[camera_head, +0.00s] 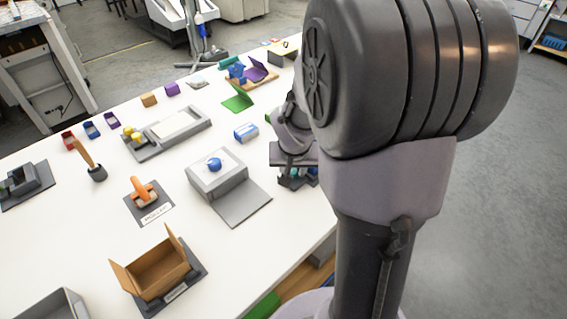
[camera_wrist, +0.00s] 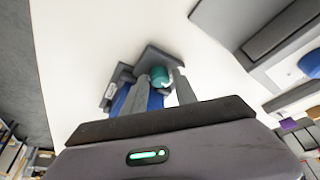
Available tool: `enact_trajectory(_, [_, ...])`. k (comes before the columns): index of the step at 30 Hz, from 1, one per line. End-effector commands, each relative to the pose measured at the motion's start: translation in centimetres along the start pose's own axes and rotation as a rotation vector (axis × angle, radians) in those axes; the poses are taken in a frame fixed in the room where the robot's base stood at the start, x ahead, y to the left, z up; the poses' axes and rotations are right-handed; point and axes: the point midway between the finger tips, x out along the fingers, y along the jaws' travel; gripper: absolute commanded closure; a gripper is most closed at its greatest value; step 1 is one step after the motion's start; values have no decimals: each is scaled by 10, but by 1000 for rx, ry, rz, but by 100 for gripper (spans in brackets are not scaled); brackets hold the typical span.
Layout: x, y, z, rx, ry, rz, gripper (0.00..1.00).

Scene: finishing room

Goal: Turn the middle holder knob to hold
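A teal round knob (camera_wrist: 158,76) stands on a dark grey base (camera_wrist: 148,58) in the wrist view, with blue parts (camera_wrist: 154,101) nearer to me. A small pale label (camera_wrist: 110,91) is at the base's left side. I cannot tell whether this is the middle holder or read its setting. My gripper (camera_wrist: 162,82) has its two grey fingers apart, with the knob showing between their tips; contact is not clear. In the head view my gripper (camera_head: 294,180) is low at the table's right edge, and my arm hides most of the holder there.
The white table (camera_head: 85,225) carries a grey box with a blue ball knob (camera_head: 214,164), an orange handle (camera_head: 144,192), an open cardboard box (camera_head: 158,268), a blue-and-white box (camera_head: 246,132) and a green folded piece (camera_head: 238,100). Open floor lies to the right.

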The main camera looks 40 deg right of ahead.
Motion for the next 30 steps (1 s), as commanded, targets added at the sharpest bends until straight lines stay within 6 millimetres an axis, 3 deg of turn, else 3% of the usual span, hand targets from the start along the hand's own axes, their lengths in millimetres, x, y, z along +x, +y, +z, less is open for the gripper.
enact_trajectory(8, [1, 0, 0, 0, 0, 0, 68])
enact_trajectory(13, [1, 0, 0, 0, 0, 0, 100])
enact_trajectory(23, [3, -1, 1, 29, 1, 11, 100])
enact_trajectory(30, [7, -2, 2, 155, 3, 63, 100])
